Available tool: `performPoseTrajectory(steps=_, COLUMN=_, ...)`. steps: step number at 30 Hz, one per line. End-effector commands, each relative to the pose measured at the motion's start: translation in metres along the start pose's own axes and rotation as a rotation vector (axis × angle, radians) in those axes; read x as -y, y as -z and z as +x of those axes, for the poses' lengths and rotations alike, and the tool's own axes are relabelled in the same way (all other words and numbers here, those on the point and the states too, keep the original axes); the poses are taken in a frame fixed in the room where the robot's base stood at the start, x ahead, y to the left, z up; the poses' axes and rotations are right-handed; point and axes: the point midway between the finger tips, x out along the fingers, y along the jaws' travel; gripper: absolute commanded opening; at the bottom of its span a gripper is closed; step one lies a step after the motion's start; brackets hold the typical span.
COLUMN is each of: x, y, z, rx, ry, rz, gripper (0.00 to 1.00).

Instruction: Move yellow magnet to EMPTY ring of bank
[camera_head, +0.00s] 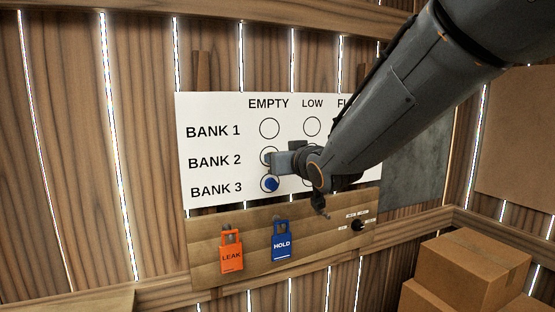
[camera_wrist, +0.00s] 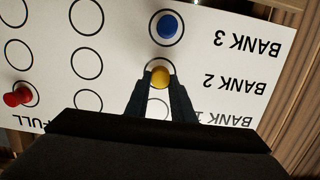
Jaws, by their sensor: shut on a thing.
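The yellow magnet (camera_wrist: 160,76) sits between the fingertips of my gripper (camera_wrist: 159,78), which is shut on it. In the wrist view it appears over the EMPTY ring of the BANK 2 row on the white board (camera_wrist: 120,45). I cannot tell whether it touches the board. In the head view my gripper (camera_head: 272,161) is at that same ring and hides the magnet and most of the ring. A blue magnet (camera_head: 271,184) is in the EMPTY ring of BANK 3; it also shows in the wrist view (camera_wrist: 167,27).
A red magnet (camera_wrist: 17,95) is at the FULL ring of BANK 1. Below the board, an orange LEAK tag (camera_head: 231,253) and a blue HOLD tag (camera_head: 282,243) hang on a wooden panel with a dark knob (camera_head: 358,226). Cardboard boxes (camera_head: 468,272) stand at lower right.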

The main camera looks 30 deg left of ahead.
Motion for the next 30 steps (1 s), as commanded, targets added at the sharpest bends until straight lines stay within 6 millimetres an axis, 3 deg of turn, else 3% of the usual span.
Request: performPoseTrajectory(steps=30, x=0.0000, y=0.0015, z=0.0097, rx=0.000, ry=0.000, rz=0.000, gripper=0.01)
